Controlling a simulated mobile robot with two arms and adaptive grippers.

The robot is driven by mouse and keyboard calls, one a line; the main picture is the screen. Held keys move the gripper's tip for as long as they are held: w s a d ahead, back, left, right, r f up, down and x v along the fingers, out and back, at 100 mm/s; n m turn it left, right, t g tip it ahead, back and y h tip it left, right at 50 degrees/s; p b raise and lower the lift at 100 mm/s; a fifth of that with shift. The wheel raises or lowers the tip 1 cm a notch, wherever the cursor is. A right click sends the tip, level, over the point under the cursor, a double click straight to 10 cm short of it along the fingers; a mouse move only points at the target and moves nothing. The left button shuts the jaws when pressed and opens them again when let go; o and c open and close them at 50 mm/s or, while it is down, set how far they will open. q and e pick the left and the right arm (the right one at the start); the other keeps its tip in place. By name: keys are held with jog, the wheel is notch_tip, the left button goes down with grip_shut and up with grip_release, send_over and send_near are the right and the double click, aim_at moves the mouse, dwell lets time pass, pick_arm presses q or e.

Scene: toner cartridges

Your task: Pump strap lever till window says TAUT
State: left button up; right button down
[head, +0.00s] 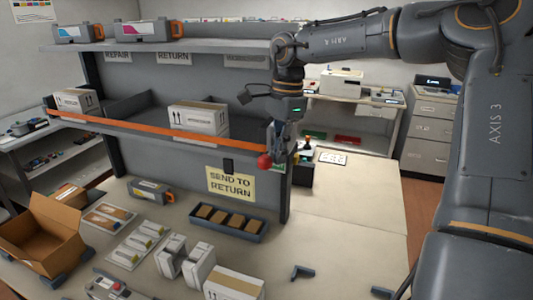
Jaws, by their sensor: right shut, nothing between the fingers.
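An orange strap (150,131) runs along the front of the middle shelf, from the left end to the right post. The strap's lever shows as a round red knob (264,162) at the strap's right end, just below and left of my right gripper (281,148). My right gripper points down and is shut with nothing in it, close to the knob; I cannot tell whether it touches. It hides most of the lever and ratchet. No readable window shows. My left gripper is not in view.
White boxes (199,119) stand behind the strap. Toner cartridges (141,30) sit on the top shelf. Below are a "SEND TO RETURN" sign (230,182), a blue-grey tray (229,222) and an open carton (40,232). The bench (350,215) is mostly clear at right.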

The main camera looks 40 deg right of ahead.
notch_tip(320, 180, up, 12)
jog(key=d, duration=0.1)
dwell(0.5)
jog(key=shift+s+d+f, duration=0.1)
dwell(1.2)
